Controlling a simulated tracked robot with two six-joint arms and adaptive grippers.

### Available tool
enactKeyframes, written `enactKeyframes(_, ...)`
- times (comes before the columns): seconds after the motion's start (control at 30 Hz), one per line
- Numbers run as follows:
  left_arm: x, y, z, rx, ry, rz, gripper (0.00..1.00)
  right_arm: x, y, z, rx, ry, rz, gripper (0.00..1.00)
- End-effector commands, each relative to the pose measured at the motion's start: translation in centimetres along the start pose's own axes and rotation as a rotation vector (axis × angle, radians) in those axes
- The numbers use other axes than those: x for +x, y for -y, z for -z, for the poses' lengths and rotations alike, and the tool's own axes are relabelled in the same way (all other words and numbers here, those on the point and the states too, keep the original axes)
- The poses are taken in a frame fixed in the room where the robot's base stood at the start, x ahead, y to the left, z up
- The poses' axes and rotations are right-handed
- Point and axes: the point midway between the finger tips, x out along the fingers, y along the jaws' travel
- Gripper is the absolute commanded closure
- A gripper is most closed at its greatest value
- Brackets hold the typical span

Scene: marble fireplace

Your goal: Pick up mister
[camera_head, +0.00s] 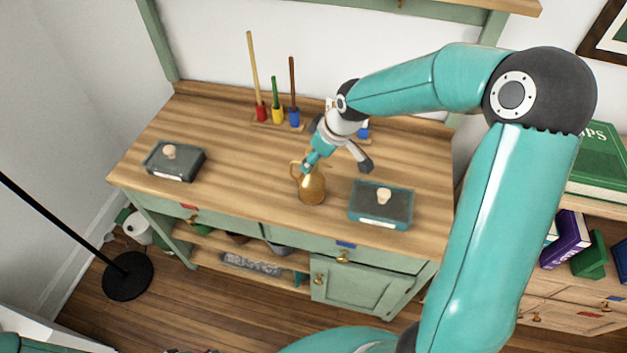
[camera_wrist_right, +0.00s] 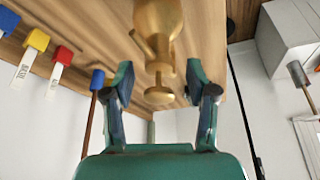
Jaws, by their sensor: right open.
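The brass-coloured mister (camera_head: 311,188) stands upright on the wooden top of the green cabinet, near its front edge. My right gripper (camera_head: 313,160) is at the mister's top and partly covers it in the head view. In the right wrist view, the mister (camera_wrist_right: 158,30) is at the top centre, with its round knob between the two spread teal fingers of the right gripper (camera_wrist_right: 160,88). The gripper is open, with visible space on both sides of the knob. My left gripper is not in view.
Colourful long-handled tools (camera_head: 276,114) stand at the back. A black lamp base (camera_head: 127,276) is on the floor at left. The countertop between the left box and the mister is clear.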

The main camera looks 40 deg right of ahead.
Motion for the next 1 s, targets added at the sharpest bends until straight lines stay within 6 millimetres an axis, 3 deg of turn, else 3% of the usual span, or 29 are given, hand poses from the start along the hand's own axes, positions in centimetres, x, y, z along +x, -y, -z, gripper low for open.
enactKeyframes(0.2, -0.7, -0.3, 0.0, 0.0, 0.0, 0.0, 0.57, 2.8, -0.1, 0.0, -0.001, 0.003, 0.002, 0.43)
enactKeyframes(0.5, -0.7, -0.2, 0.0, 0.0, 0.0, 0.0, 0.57, 3.3, -0.2, 0.0, 0.0, 0.001, 0.0, 0.45)
enactKeyframes(0.83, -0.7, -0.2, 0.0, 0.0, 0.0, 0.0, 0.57, 3.2, -0.2, 0.0, 0.0, 0.0, 0.0, 1.0)
enactKeyframes(1.0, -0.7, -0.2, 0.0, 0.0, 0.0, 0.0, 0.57, 3.2, -0.2, 0.0, 0.0, 0.0, 0.0, 1.0)
